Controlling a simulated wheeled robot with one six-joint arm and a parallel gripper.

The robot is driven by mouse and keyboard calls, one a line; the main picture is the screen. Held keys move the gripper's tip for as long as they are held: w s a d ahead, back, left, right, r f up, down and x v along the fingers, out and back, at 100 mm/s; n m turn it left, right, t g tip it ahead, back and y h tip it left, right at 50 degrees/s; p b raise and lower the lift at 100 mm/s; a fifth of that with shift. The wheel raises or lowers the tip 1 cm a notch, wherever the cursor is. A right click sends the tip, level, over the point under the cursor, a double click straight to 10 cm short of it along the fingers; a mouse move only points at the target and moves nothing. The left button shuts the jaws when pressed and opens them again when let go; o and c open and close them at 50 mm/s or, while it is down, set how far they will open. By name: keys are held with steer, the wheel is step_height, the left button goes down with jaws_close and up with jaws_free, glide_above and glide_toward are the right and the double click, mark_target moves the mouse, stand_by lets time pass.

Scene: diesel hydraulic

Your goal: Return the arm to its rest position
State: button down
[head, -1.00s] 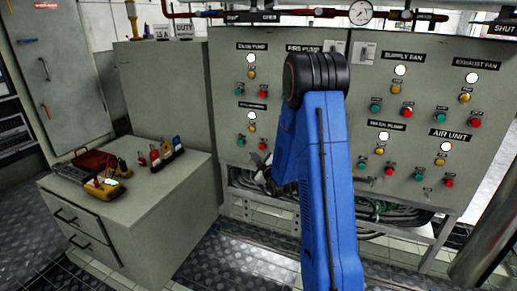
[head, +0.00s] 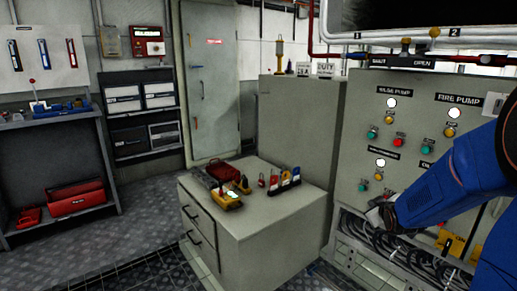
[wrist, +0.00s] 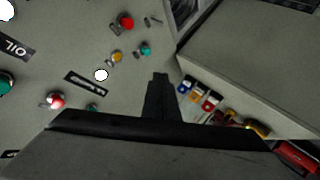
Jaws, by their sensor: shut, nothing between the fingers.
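My blue arm (head: 440,190) comes in from the right edge of the head view and passes in front of the control panel. Its far end reaches the panel's lower left part, by the cables. In the wrist view my dark gripper (wrist: 160,80) is shut and empty, with its fingers together. The grey panel with lamps and buttons lies behind it in that view. I cannot make out the fingers in the head view.
A grey cabinet (head: 265,235) with drawers stands left of the panel (head: 350,130), bearing a yellow meter (head: 226,200) and padlocks (head: 284,179). A workbench (head: 50,125) with a red toolbox (head: 76,197) stands far left. The floor between is clear.

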steer(key=s+a+r+m+g, duration=0.1)
steer(key=s+a, duration=0.3)
steer(key=s, duration=0.9)
steer(key=s+a+r+m+g+y, duration=0.1)
steer(key=s+a+g, duration=0.3)
steer(key=s, duration=1)
steer(key=s+a+r+m+g+y, duration=0.1)
steer(key=s+a, duration=0.5)
steer(key=s, duration=0.8)
steer(key=r+m+g, duration=0.1)
steer(key=m+g, duration=0.1)
steer(key=shift+s+m, duration=0.2)
steer(key=shift+m, duration=0.1)
